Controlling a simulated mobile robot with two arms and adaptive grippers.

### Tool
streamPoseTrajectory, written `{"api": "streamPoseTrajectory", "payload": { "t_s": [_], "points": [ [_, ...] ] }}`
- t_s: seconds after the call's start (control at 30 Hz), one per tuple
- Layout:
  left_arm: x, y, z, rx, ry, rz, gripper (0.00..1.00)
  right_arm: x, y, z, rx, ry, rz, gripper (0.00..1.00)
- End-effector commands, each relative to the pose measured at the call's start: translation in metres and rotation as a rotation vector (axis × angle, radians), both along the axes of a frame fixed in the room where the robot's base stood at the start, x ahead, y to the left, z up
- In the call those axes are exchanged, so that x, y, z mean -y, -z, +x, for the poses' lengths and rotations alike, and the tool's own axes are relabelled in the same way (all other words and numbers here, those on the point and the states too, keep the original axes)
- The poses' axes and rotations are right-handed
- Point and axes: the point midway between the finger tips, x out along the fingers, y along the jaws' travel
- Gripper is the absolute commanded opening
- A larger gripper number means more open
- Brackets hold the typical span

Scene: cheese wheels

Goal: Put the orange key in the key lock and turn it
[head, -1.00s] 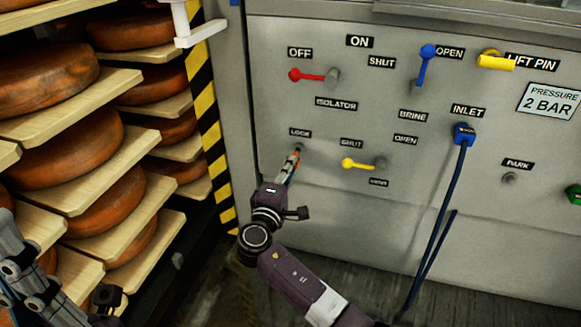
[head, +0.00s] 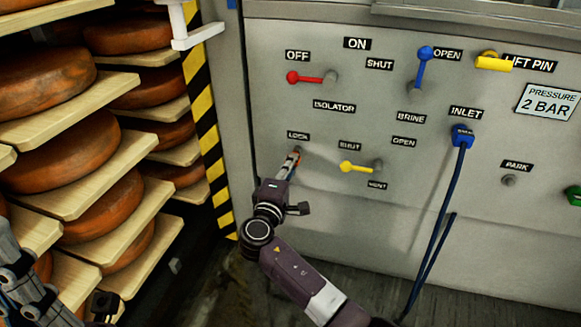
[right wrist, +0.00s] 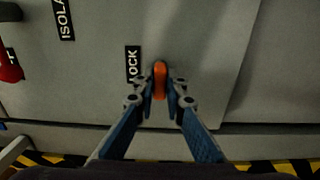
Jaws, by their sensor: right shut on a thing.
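The orange key (right wrist: 160,81) is between the fingertips of my right gripper (right wrist: 160,88) in the right wrist view, its narrow handle upright in that picture. In the head view the right gripper (head: 289,163) is shut on it, pointing at the panel just below the LOCK label (head: 298,135). The LOCK label also shows beside the key in the right wrist view (right wrist: 133,65). The key lock itself is hidden behind the key and fingers, so how deep the key sits cannot be told. Part of my left gripper (head: 35,290) shows at the lower left; its jaw state is unclear.
On the panel (head: 330,220), a yellow lever (head: 355,168) is close right of the lock. A red lever (head: 306,78) and a blue lever (head: 423,66) are above. A blue inlet plug (head: 462,135) trails a hose. Shelves of cheese wheels (head: 62,151) stand left.

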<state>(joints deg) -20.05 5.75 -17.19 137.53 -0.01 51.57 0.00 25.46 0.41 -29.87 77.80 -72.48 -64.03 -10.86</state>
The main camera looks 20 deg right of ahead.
Motion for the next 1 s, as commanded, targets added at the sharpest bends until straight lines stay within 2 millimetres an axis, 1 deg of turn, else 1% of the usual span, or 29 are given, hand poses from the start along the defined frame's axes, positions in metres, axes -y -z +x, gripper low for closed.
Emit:
{"api": "streamPoseTrajectory", "payload": {
  "t_s": [0.23, 0.27, 0.43, 0.77, 0.87, 1.0],
  "points": [
    [0.0, 0.003, 0.0, 0.0, 0.0, 0.0, 0.0, 0.004, 0.0, 0.005, 0.0, 0.001, 0.0, 0.0],
    [0.0, 0.002, 0.0, 0.0, 0.0, 0.0, 0.0, 0.004, 0.0, 0.005, 0.0, 0.001, 0.0, 0.13],
    [0.0, 0.002, 0.0, 0.0, 0.0, 0.0, 0.0, 0.004, 0.0, 0.005, 0.0, 0.001, 0.0, 0.31],
    [-0.001, 0.001, 0.0, 0.002, -0.001, -0.003, 0.0, 0.002, 0.001, 0.002, -0.001, 0.0, 0.001, 0.31],
    [0.0, 0.002, 0.0, 0.001, -0.001, -0.002, 0.0, -0.005, 0.001, -0.006, -0.001, -0.003, 0.002, 0.31],
    [0.0, 0.002, 0.0, 0.001, -0.001, -0.001, 0.0, -0.02, 0.002, -0.028, -0.001, -0.003, 0.004, 0.31]
  ]
}}
